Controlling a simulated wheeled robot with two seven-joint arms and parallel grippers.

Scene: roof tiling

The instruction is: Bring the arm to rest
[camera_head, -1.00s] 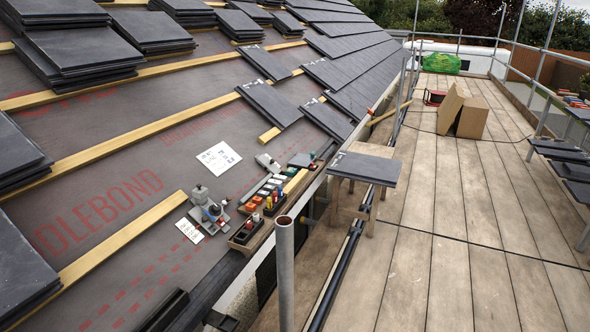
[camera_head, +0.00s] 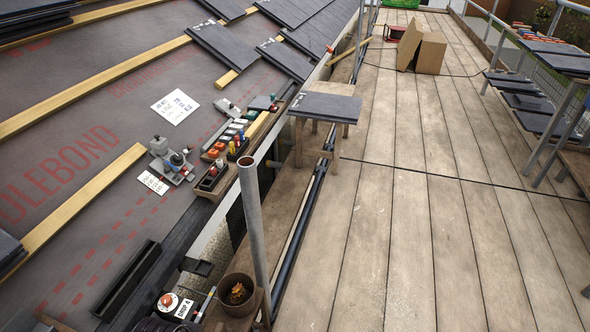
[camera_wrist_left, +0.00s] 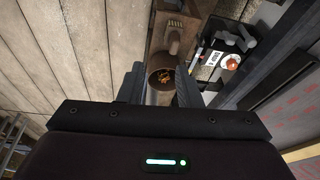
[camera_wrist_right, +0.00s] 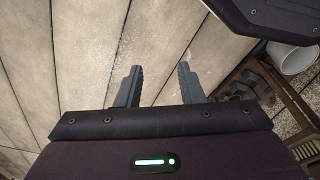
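Neither arm shows in the head view. My left gripper (camera_wrist_left: 160,85) shows in the left wrist view with its two fingers apart and open. Between and beyond its fingers is a brown pot (camera_wrist_left: 161,79) with orange-brown bits inside; I cannot tell how far below it is. My right gripper (camera_wrist_right: 158,84) shows in the right wrist view, its fingers apart with nothing between them, above the wooden boards (camera_wrist_right: 85,55). A dark part at the top right of that view seems to be my other arm.
The pot (camera_head: 237,292) stands near a button box (camera_head: 174,305) beside a metal pole (camera_head: 253,225). A slate lies on a small wooden stand (camera_head: 298,145). Tools and a small machine (camera_head: 170,160) lie on the roof. The boardwalk (camera_head: 410,220) is largely clear; slates (camera_head: 540,105) are stacked on the right.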

